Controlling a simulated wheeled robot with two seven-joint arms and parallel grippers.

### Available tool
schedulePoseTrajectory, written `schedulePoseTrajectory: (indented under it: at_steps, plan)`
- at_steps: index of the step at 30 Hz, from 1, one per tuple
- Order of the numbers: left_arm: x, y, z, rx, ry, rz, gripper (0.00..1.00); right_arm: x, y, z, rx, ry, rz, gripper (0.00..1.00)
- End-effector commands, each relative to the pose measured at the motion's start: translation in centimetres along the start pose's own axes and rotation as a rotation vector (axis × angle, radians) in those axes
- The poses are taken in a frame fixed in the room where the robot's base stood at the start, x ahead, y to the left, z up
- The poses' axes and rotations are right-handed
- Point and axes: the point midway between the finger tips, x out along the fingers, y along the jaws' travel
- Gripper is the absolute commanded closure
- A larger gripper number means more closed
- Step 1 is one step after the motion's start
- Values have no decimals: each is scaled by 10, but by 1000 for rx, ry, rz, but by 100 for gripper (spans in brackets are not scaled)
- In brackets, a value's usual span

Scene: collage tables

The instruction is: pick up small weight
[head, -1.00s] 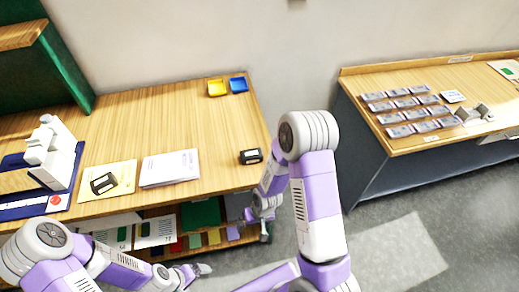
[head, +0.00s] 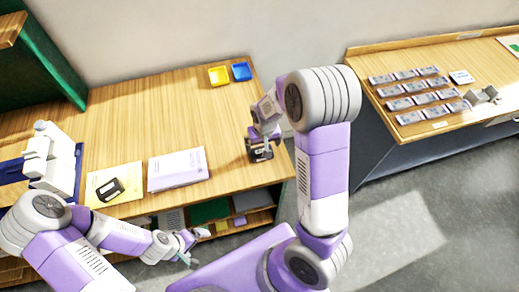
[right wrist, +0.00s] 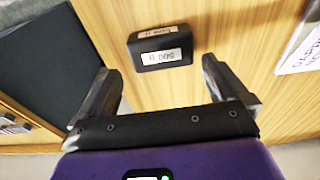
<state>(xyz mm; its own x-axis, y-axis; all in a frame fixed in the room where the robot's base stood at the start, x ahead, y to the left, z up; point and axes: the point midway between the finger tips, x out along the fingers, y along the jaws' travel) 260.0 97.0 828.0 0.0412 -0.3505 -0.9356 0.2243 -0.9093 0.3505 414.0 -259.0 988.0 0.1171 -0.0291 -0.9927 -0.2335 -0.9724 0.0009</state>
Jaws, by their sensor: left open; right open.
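A black block-shaped weight (head: 262,154) lies on the wooden table near its right edge. In the right wrist view the weight (right wrist: 160,48) has white labels on its top and side; the side label looks like "500 g" upside down. My right gripper (right wrist: 158,70) is open, its fingers on either side just short of the weight, with no grip. In the head view the right gripper (head: 262,143) partly covers the weight. Another black labelled block (head: 109,189) lies on a yellow sheet to the left. My left gripper (head: 194,247) is open and empty in front of the table's shelf.
A white booklet (head: 178,169) lies between the two black blocks. A yellow tray (head: 219,76) and a blue tray (head: 241,71) sit at the back. A white device (head: 50,160) stands at the left. Another table (head: 440,60) with rows of small packs stands at the right.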

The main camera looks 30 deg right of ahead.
Motion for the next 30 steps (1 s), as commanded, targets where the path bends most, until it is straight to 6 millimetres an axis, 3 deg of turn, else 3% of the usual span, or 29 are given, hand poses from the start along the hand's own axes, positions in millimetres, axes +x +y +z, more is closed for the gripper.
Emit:
schedulePoseTrajectory:
  at_steps: [10, 20, 30]
  plan:
    - [4, -2, 0, 0, 1, 0, 0, 49, -2, 4, 1, -2, 0, 0]
    - [4, -2, -1, 0, 1, 0, 0, 54, -3, 3, 0, 1, -1, 2]
    - [4, -2, -1, 0, 1, 0, 0, 54, -3, 3, 0, 1, -1, 54]
